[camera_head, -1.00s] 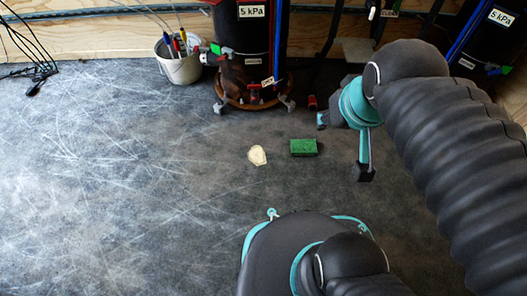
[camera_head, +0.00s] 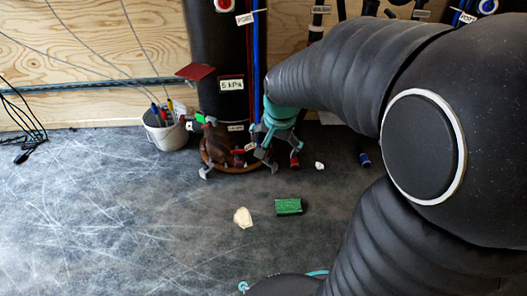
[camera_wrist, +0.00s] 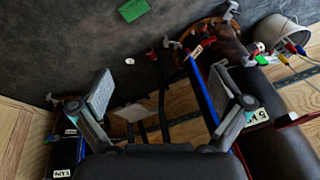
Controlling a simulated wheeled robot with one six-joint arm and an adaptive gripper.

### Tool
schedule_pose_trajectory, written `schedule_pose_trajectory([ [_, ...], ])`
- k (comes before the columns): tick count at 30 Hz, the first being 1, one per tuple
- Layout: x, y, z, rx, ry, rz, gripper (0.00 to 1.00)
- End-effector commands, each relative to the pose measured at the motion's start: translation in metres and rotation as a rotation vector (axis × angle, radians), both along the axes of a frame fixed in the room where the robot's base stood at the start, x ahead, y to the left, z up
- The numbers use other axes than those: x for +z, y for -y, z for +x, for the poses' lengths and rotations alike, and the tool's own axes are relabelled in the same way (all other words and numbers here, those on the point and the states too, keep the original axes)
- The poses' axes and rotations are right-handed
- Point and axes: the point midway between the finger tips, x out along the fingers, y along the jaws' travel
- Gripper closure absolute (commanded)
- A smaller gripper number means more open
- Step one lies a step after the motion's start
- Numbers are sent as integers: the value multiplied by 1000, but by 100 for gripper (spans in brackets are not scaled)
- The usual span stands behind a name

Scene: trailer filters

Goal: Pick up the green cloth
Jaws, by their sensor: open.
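The green cloth (camera_head: 288,206) looks like a small flat green block lying on the grey floor. It also shows at the top edge of the wrist view (camera_wrist: 133,10). My gripper (camera_head: 270,155) is beyond the cloth, by the right side of a black cylinder, and apart from the cloth. In the wrist view my gripper (camera_wrist: 160,92) has its two fingers spread wide with nothing held between them. The cloth lies outside the span of the fingers.
A cream lump (camera_head: 243,217) lies just left of the cloth. The black cylinder (camera_head: 220,75) on a wheeled base stands behind, with a white bucket (camera_head: 165,130) of tools beside it. Blue and black pipes run along the wooden wall (camera_head: 90,60).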

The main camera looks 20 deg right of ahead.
Motion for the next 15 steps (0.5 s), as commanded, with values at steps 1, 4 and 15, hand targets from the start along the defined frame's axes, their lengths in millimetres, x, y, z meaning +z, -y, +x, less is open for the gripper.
schedule_pose_trajectory([
  [1,-12,6,12,-50,-21,13,0],
  [4,-35,17,35,-157,-46,42,0],
  [15,-149,62,97,-559,-139,128,0],
])
